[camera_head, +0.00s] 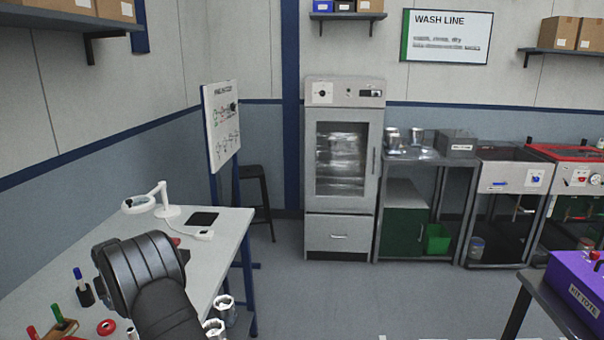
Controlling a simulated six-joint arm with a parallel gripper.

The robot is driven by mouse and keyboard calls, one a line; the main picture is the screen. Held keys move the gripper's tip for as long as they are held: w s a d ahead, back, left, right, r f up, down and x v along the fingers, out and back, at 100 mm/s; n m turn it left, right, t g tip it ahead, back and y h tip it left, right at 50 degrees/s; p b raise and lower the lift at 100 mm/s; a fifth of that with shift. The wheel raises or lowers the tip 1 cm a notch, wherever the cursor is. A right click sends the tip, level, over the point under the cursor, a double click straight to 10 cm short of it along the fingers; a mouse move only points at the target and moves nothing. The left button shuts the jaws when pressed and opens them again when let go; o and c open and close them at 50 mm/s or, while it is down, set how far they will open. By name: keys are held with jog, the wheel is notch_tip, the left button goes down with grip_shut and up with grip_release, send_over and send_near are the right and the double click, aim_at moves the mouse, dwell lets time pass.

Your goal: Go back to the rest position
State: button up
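My dark arm (150,285) rises from the bottom of the head view, bent over the front part of the white table on the left. My gripper is not visible in this view, so its fingers and anything in them cannot be seen. Silvery machined housings (225,310) show at the bottom, just right of my arm, partly cut off by the frame or hidden.
The white table (225,250) carries a magnifier lamp (160,203), a black tablet (202,219) and a pen cup (84,292). A purple tote (577,278) stands on a table at the right. A grey cabinet (341,230) stands behind. The floor between is clear.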

jog(key=x, duration=0.3)
jog(key=shift+f, duration=0.3)
jog(key=r, duration=0.5)
jog(key=shift+w+d+r, duration=0.2)
jog(key=shift+d, duration=0.15)
jog(key=w+d+r, duration=0.3)
jog(key=d+r, duration=0.3)
jog(key=d, duration=0.4)
jog(key=s+d+r+n, duration=0.2)
jog(key=s+r, duration=0.3)
notch_tip(320, 180, down, 6)
jog(key=shift+w+a+r, duration=0.1)
jog(key=shift+r, duration=0.1)
